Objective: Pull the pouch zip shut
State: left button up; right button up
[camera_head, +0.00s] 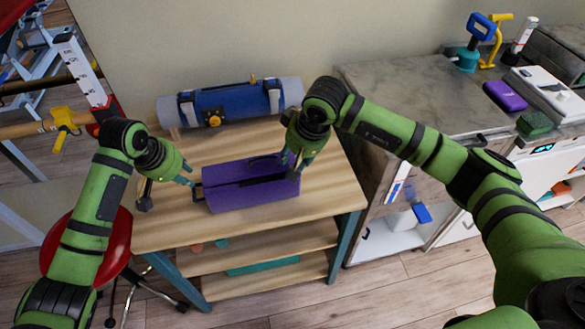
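A purple pouch (250,196) lies on the wooden table (190,232). A dark slit, wider toward the right, runs lengthwise along its top. A small dark loop (198,193) sticks out at its left end, and a dark handle shows at its back edge. My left gripper (168,184) is left of the pouch, with its fingers spread and nothing between them; one fingertip is close to the loop. My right gripper (292,165) points down over the pouch's right end, at the slit. Its fingers hide that end and any zip pull there, so I cannot tell if they grip.
A blue roll (232,102) with grey ends lies at the back of the table. A red stool (118,248) is at the left. A grey-topped cabinet (425,92) stands at the right. The table's front strip is clear.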

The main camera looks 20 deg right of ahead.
jog(key=shift+f, duration=1.95)
grip_shut()
